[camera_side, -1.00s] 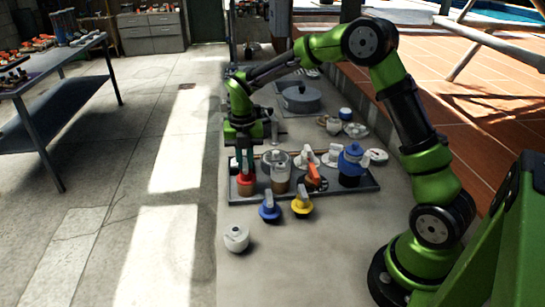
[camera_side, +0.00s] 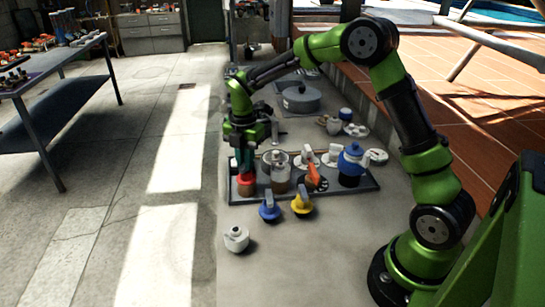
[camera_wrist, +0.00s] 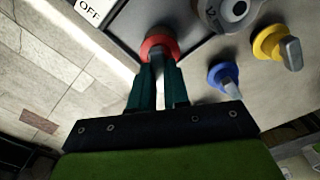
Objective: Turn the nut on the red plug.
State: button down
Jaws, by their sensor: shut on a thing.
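The red plug (camera_side: 246,179) stands at the left end of the dark tray in the side view, and it shows as a red ring at the top of the wrist view (camera_wrist: 160,40). My gripper (camera_side: 245,170) points straight down over it. In the wrist view the dark green fingers (camera_wrist: 160,62) reach to the middle of the red ring and are shut on the nut of the plug. The fingers hide most of the nut.
The dark tray (camera_side: 350,191) also holds a clear jar-like filter (camera_side: 281,174), an orange-handled valve (camera_side: 315,175) and a blue pot-shaped part (camera_side: 352,163). A blue valve (camera_side: 269,208), a yellow valve (camera_side: 302,202) and a white fitting (camera_side: 236,239) stand in front on the ledge.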

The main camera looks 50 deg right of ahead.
jog(key=m, duration=1.1)
jog(key=shift+m, duration=0.4)
jog(key=m, duration=1.1)
jog(key=shift+m, duration=0.4)
jog(key=m, duration=1.1)
jog(key=shift+m, duration=0.4)
jog(key=m, duration=0.5)
jog(key=shift+m, duration=0.3)
jog(key=m, duration=0.5)
jog(key=shift+m, duration=0.4)
